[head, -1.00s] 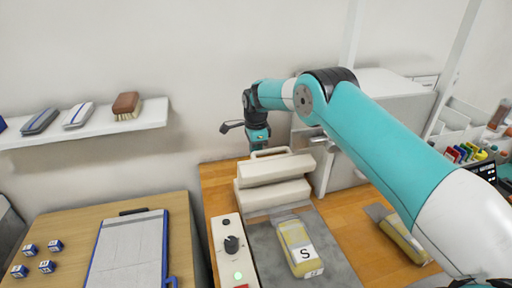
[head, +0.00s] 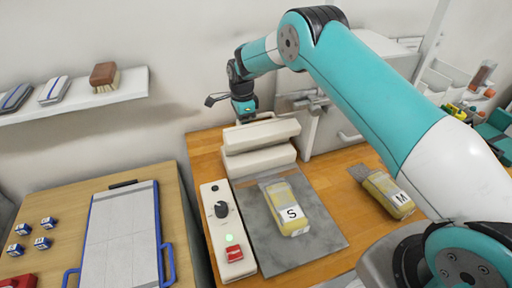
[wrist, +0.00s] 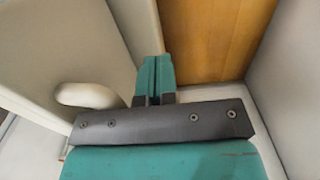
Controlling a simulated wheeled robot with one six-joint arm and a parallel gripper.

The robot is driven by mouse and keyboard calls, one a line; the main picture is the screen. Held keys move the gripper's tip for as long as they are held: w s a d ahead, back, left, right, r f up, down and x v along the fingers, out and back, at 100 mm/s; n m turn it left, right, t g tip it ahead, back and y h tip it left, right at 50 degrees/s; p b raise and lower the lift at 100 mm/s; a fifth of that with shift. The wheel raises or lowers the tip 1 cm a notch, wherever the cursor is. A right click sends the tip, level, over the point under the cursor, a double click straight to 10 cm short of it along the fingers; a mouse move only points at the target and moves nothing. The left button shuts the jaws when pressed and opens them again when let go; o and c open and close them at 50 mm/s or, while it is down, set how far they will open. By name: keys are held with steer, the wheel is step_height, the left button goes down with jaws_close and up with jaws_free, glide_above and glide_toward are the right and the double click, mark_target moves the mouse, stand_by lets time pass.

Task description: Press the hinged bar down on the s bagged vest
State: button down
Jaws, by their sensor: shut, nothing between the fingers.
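The S bagged vest (head: 291,213), yellow with a white S label, lies on a grey mat (head: 322,240) in front of the sealer, its clear end toward the sealer. The cream hinged bar (head: 262,135) sits raised above the cream lower block (head: 262,161), with a gap between them. My gripper (head: 245,112) is behind the bar, close to its handle. In the wrist view my gripper (wrist: 153,78) is shut and empty, with a pale loop, likely the handle (wrist: 88,95), just left of it. Contact with the bar cannot be told.
An M bagged vest (head: 387,193) lies to the right. A grey cabinet (head: 330,125) stands close behind on the right.

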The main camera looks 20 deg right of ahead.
steer(key=shift+s+f+p, duration=0.25)
steer(key=shift+s+f, duration=0.05)
steer(key=shift+s, duration=1.15)
steer(key=shift+s+f+p, duration=0.25)
steer(key=shift+s+p, duration=0.05)
steer(key=shift+s, duration=1.2)
steer(key=shift+s+f+p, duration=0.25)
steer(key=shift+s+f, duration=0.05)
steer(key=shift+s, duration=1.15)
steer(key=shift+s+r, duration=0.15)
steer(key=shift+s, duration=0.45)
steer(key=shift+f, duration=0.25)
steer(key=shift+f+b, duration=0.7)
steer(key=shift+f, duration=0.15)
steer(key=shift+r, duration=0.1)
step_height(320, 180, up, 16)
steer(key=p, duration=1)
